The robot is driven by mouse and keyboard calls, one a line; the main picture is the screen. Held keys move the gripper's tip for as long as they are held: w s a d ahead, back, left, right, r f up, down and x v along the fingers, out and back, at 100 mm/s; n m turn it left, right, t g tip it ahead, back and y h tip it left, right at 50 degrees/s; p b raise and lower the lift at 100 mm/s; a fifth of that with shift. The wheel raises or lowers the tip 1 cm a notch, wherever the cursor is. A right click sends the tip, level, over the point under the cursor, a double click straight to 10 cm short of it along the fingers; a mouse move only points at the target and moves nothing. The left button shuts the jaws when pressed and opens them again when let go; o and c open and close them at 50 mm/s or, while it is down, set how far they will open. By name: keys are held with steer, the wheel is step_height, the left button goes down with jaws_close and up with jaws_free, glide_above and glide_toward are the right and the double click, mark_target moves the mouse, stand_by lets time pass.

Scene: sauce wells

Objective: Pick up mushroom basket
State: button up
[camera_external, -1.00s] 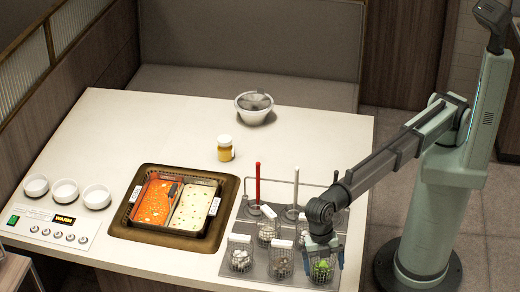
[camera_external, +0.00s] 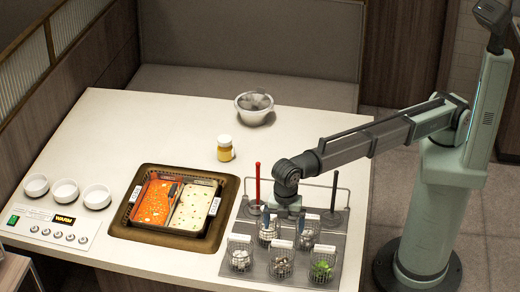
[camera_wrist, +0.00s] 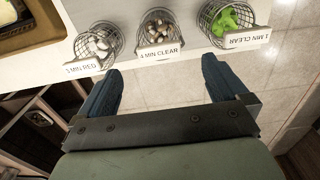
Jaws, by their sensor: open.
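Several wire baskets stand on the grey rack at the table's front right. In the wrist view, the middle basket (camera_wrist: 158,29) holds small brown-beige round pieces that look like mushrooms, with a tag reading "4 MIN CLEAR". It seems to be the front middle basket (camera_external: 281,263) in the external view. My gripper (camera_wrist: 160,68) is open and empty, its two dark blue fingers apart from the baskets. In the external view it is over the back-row baskets and partly hides them.
A basket of whitish pieces (camera_wrist: 98,42) is on the left, one of green leaves (camera_wrist: 229,20) on the right. A red-handled upright tool (camera_external: 258,185) stands behind the rack. The two-part soup pot (camera_external: 178,208) is left of it.

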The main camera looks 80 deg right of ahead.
glide_above(283, 260)
steer(key=f, duration=0.8)
steer(key=shift+s+d, duration=0.1)
steer(key=shift+d, duration=0.2)
steer(key=shift+a+f, duration=0.15)
steer(key=shift+f, duration=1.3)
steer(key=shift+a+f, duration=0.1)
steer(key=shift+f, duration=1.3)
steer(key=c, duration=1)
